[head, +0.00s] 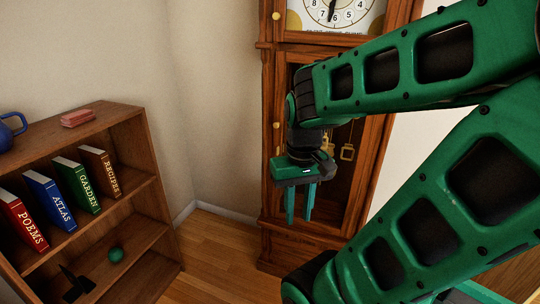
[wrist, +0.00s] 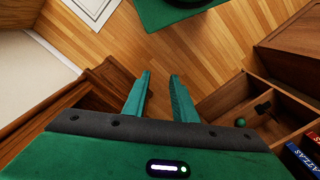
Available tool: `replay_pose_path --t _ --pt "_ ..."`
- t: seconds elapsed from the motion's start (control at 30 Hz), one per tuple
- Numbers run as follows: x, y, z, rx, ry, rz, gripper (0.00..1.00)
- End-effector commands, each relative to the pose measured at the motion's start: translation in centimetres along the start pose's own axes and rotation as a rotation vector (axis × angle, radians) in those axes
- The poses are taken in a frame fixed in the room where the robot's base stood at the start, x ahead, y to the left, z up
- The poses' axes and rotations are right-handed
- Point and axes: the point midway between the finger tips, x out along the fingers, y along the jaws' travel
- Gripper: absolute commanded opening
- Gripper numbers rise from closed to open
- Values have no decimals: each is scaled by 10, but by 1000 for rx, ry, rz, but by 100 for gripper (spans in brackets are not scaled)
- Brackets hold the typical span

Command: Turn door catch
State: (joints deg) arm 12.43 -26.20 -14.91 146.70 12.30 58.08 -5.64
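A tall wooden clock (head: 268,190) stands against the wall in the head view, with a glazed door in its lower body. A small brass piece (head: 276,126) sits at the left edge of this door; it may be the door catch, but its shape is too small to tell. Another brass knob (head: 276,16) is beside the dial. My gripper (head: 299,218) hangs pointing down in front of the door, lower than the brass piece and apart from it. Its green fingers are spread and empty, also in the wrist view (wrist: 160,74). No catch is recognisable in the wrist view.
A wooden bookcase (head: 150,205) stands at the left with several books, a blue pot (head: 12,130), a pink block (head: 78,118) and a green ball (head: 115,254). Bare wooden floor (head: 215,255) lies between bookcase and clock. My arm covers the clock's right side.

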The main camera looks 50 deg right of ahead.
Motion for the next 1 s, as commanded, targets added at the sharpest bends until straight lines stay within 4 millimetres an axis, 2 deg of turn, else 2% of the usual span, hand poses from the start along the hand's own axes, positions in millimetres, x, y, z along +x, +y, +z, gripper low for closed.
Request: replay_pose_path --t 0.27,0.6,0.8,1.0 --pt "39 32 -66 -145 -7 174 25" --pt "84 74 -144 -445 -38 502 25" --pt "98 95 -189 -670 -84 730 25" --pt "103 106 -235 -927 -157 979 25"
